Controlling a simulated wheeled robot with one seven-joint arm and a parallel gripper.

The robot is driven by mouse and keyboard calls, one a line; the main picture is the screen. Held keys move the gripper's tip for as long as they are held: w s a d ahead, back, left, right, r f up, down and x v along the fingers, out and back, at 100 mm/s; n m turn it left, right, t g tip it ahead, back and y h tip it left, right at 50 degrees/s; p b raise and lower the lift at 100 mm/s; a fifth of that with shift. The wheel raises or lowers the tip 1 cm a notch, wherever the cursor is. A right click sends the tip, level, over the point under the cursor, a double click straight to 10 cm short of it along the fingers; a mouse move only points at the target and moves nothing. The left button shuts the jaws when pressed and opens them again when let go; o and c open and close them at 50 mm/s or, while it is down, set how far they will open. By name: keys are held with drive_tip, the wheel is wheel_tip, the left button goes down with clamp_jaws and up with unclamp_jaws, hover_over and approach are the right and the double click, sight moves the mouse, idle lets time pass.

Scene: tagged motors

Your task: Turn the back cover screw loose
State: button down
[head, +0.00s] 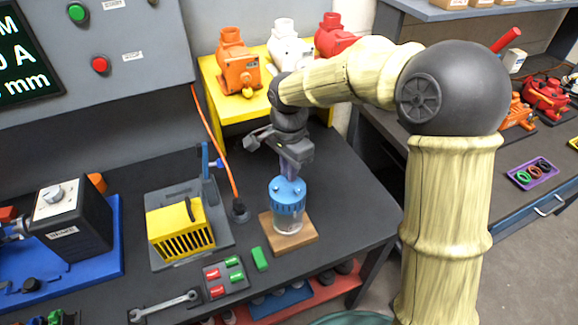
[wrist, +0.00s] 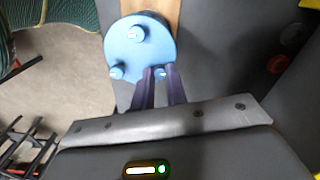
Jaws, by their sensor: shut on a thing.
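A clear pot with a blue cover (head: 287,194) stands upright on a wooden board (head: 309,234) on the bench. In the wrist view the round blue cover (wrist: 146,52) carries light-blue screws. Two show plainly, one screw (wrist: 136,34) at the top and one screw (wrist: 116,72) at lower left. My gripper (head: 291,178) points down over the cover's back part. In the wrist view my gripper (wrist: 161,72) has its two purple fingers closed around the back cover screw (wrist: 160,72), which is mostly hidden between them. I cannot tell how far it is turned.
A yellow slotted part (head: 181,228) on a grey fixture stands left of the pot, with an orange cable (head: 222,155) between. A yellow shelf (head: 254,106) with several motors rises behind. A wrench (head: 165,306) and a switch tray (head: 226,276) lie in front.

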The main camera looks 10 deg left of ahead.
drive_tip(key=n+p, duration=0.1)
drive_tip(key=n, duration=0.4)
drive_tip(key=shift+r+p, duration=0.1)
drive_tip(key=shift+p, duration=0.3)
drive_tip(key=n+p, duration=0.1)
drive_tip(key=n, duration=0.3)
drive_tip(key=shift+p, duration=0.35)
drive_tip(key=n+p, duration=0.1)
drive_tip(key=n, duration=0.4)
drive_tip(key=shift+s+d+p, duration=0.1)
drive_tip(key=shift+p, duration=0.3)
drive_tip(key=n+p, duration=0.2)
drive_tip(key=n, duration=0.2)
drive_tip(key=shift+n, duration=0.3)
drive_tip(key=n+p, duration=0.2)
drive_tip(key=n, duration=0.2)
drive_tip(key=shift+d, duration=0.1)
drive_tip(key=n+p, duration=0.2)
drive_tip(key=n, duration=0.3)
drive_tip(key=shift+p, duration=0.3)
drive_tip(key=n+p, duration=0.3)
drive_tip(key=n, duration=0.2)
drive_tip(key=shift+f+n+p, duration=0.2)
drive_tip(key=shift+n+p, duration=0.9)
drive_tip(key=shift+n, duration=1)
